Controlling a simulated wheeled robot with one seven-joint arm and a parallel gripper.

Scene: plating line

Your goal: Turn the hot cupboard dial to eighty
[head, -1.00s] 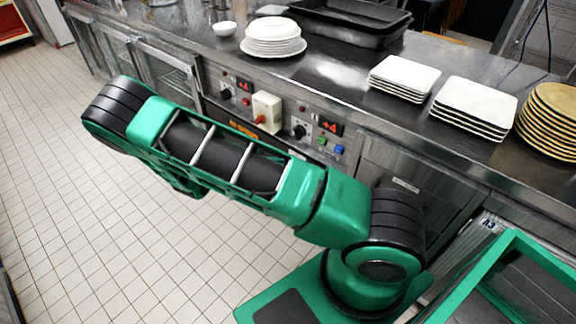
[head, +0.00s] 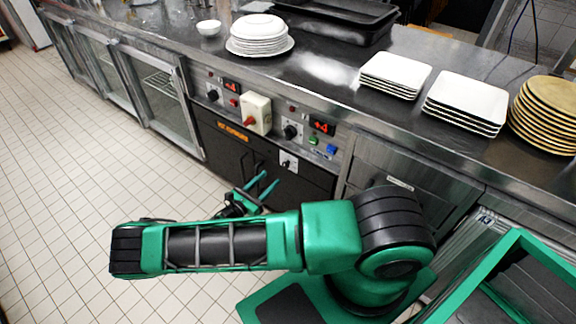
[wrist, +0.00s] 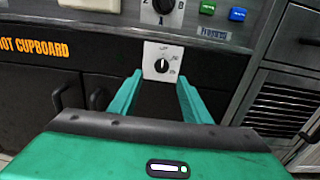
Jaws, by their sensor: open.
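The hot cupboard dial (head: 288,162) is a small black knob on a white square plate, low on the dark cupboard front. In the wrist view the dial (wrist: 162,66) has a pale pointer mark that looks roughly upright, towards the top label. The plate's small print at the top and right is too small to read surely. My gripper (head: 271,177) is open and empty, its two green fingers reaching towards the dial. In the wrist view my gripper (wrist: 159,76) has its fingertips either side of the dial's lower part in the picture, apart from it.
An orange hot cupboard label (wrist: 33,47) is left of the dial. Above are a red switch on a cream box (head: 255,113), a larger black knob (head: 291,132), and green (head: 314,140) and blue (head: 331,149) buttons. Plate stacks (head: 465,103) stand on the counter.

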